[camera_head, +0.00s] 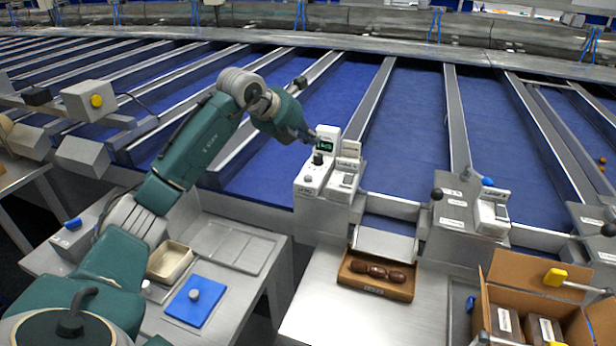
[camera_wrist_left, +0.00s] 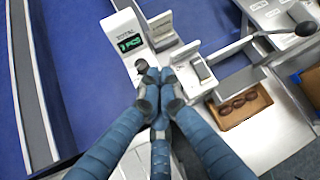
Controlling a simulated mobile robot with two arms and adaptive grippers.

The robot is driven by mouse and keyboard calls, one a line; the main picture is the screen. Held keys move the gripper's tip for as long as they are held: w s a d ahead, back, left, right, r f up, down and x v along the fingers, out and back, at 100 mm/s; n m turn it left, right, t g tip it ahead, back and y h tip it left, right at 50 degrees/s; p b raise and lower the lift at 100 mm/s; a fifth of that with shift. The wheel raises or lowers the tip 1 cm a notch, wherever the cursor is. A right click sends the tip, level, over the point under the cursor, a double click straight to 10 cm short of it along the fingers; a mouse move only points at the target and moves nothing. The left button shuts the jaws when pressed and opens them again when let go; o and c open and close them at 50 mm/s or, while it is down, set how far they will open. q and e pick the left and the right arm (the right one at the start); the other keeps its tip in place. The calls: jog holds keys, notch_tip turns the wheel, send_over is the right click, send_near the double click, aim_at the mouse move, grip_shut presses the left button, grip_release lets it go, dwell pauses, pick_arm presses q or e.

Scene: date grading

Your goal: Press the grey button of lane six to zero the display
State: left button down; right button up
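A white counter unit (camera_head: 313,181) with a lit green display (camera_head: 325,145) stands at the front end of a lane. In the left wrist view the display (camera_wrist_left: 130,43) sits under the word TOTAL and seems to read 1 PCS. Below it is a dark knob (camera_head: 318,159). A small round grey button (camera_head: 308,180) shows lower on the unit's front; in the wrist view the fingers seem to hide it. My left gripper (camera_wrist_left: 159,78) has its fingertips together, empty, in front of the unit near the knob; contact cannot be told. My right gripper is out of view.
A wooden tray (camera_head: 352,281) with dark dates lies below on the metal bench. An open cardboard box (camera_head: 520,267) stands at the right. A blue mat (camera_head: 186,315) and a beige tray (camera_head: 163,275) lie at the left. Another counter unit (camera_head: 492,216) stands one lane right.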

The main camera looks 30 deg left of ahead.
aim_at(307, 178)
pick_arm(q)
jog(key=shift+s+a, duration=0.15)
jog(key=shift+a, duration=0.45)
notch_tip(307, 178, down, 9)
jog(key=b, duration=0.6)
jog(key=shift+r+b, duration=0.1)
jog(key=shift+b, duration=0.2)
dwell(0.3)
dwell(0.6)
jog(key=shift+f+b, duration=0.3)
jog(key=shift+f, duration=0.05)
